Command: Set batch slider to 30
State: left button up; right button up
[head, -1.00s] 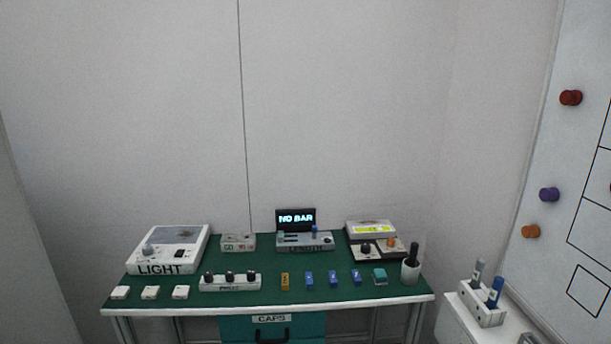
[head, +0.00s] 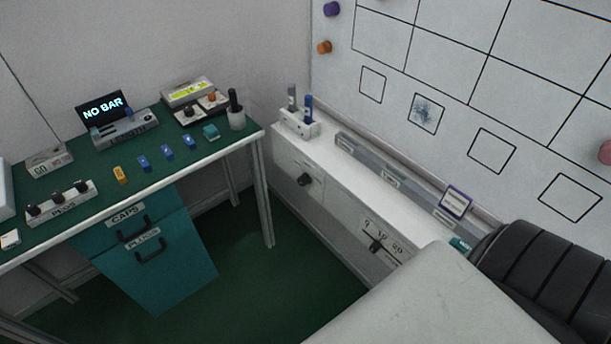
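A slider scale marked 0, 10, 20 (head: 383,236) is on the front of the low white cabinet, right of centre. Its dark knob (head: 376,246) sits below the numbers, around the 10. The scale's right end is cut off by a pale arm part of mine, so any 30 mark is hidden. A label near the knob is too small to read, so I cannot confirm it says batch. Neither gripper shows in the head view.
Open green floor (head: 270,290) lies between.

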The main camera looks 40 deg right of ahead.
aim_at(376, 246)
jog(key=l+z, duration=0.15)
jog(key=z, duration=1.7)
